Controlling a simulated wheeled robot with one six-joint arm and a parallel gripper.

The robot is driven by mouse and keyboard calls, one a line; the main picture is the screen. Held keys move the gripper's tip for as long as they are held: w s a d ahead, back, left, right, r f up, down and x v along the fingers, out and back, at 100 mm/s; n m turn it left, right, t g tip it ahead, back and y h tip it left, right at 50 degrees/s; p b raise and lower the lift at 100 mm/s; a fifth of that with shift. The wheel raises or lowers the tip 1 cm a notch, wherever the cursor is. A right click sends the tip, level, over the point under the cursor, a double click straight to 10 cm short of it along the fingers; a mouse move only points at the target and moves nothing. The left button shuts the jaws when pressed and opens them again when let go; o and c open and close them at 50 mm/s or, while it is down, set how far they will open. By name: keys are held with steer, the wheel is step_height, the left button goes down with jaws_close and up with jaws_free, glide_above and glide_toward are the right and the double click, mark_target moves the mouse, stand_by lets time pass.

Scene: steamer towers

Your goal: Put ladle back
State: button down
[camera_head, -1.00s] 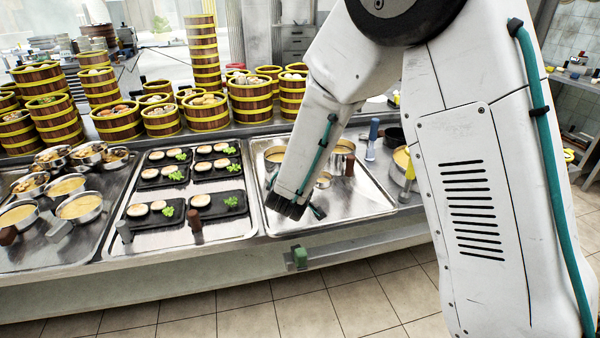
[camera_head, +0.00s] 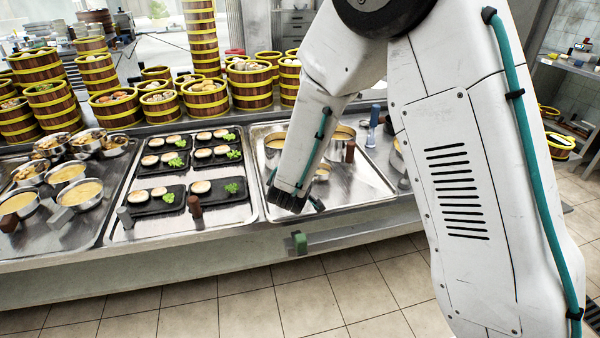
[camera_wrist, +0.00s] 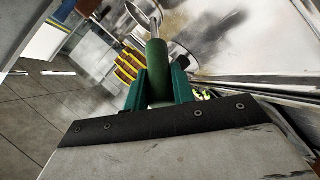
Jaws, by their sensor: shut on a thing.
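In the wrist view, my gripper (camera_wrist: 161,88) is shut on the green handle (camera_wrist: 157,62) of the ladle, with one green finger on each side. A thin metal shaft runs from the handle to a rounded metal end at the top edge, partly cut off. In the head view, my gripper (camera_head: 300,203) is low over the front left part of the right-hand metal tray (camera_head: 345,200). My wrist hides most of the ladle there. A small metal bowl (camera_head: 322,173) shows just beyond it; I cannot tell whether it is the ladle's.
Pots with dark (camera_head: 350,151) and blue (camera_head: 373,118) handles nearby stand in or behind the tray. Food plates (camera_head: 160,200) fill the middle tray. Steamer towers (camera_head: 250,85) line the back. The tiled floor is clear.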

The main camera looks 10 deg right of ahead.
steer(key=shift+f, duration=0.35)
steer(key=c, duration=1.1)
jaws_free()
steer(key=v, duration=0.7)
steer(key=shift+s+a, duration=0.15)
steer(key=shift+s, duration=0.2)
steer(key=shift+r, duration=0.15)
steer(key=shift+v, duration=2.25)
